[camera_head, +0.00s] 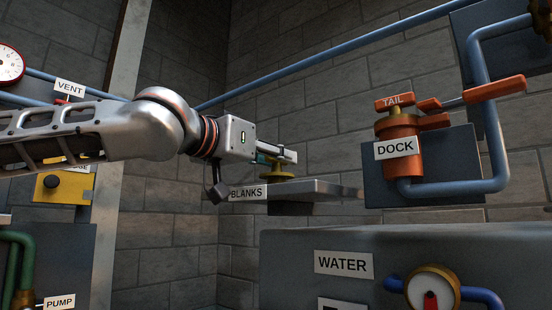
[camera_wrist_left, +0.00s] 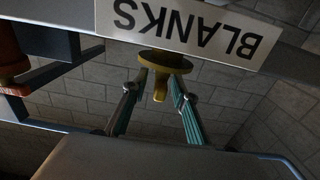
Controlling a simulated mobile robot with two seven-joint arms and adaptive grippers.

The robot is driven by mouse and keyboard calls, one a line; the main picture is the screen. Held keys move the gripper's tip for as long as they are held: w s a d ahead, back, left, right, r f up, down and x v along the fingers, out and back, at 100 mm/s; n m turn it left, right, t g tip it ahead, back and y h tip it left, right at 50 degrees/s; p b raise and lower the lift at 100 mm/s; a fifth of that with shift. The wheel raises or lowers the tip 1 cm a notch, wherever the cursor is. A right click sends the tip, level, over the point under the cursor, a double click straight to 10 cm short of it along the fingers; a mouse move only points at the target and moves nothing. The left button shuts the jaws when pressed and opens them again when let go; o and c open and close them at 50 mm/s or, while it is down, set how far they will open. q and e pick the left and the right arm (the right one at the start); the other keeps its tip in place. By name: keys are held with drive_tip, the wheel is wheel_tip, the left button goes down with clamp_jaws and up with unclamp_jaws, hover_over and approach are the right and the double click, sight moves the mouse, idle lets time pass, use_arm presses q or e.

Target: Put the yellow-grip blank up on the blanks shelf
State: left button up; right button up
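The yellow-grip blank (camera_head: 278,174) is at the left part of the blanks shelf (camera_head: 318,187), its yellow disc at the height of the shelf top. It appears to rest there, though the contact is not clear. In the left wrist view, which is upside down, its yellow grip (camera_wrist_left: 159,90) shows between my teal fingers, with the disc beyond it. My left gripper (camera_head: 285,157) is at the blank, its fingers on both sides of the grip. They look open, with a gap on each side. My right gripper is not in view.
The BLANKS label (camera_head: 247,193) is on the shelf's front edge. The orange dock fitting (camera_head: 402,140) and blue pipe stand to the right. A grey WATER cabinet (camera_head: 395,250) is below.

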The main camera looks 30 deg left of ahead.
use_arm(q)
drive_tip(key=shift+r, duration=0.15)
drive_tip(key=shift+s+r, duration=0.1)
drive_tip(key=shift+s, duration=0.1)
drive_tip(key=s+a, duration=0.1)
drive_tip(key=s, duration=1)
drive_tip(key=shift+s, duration=0.3)
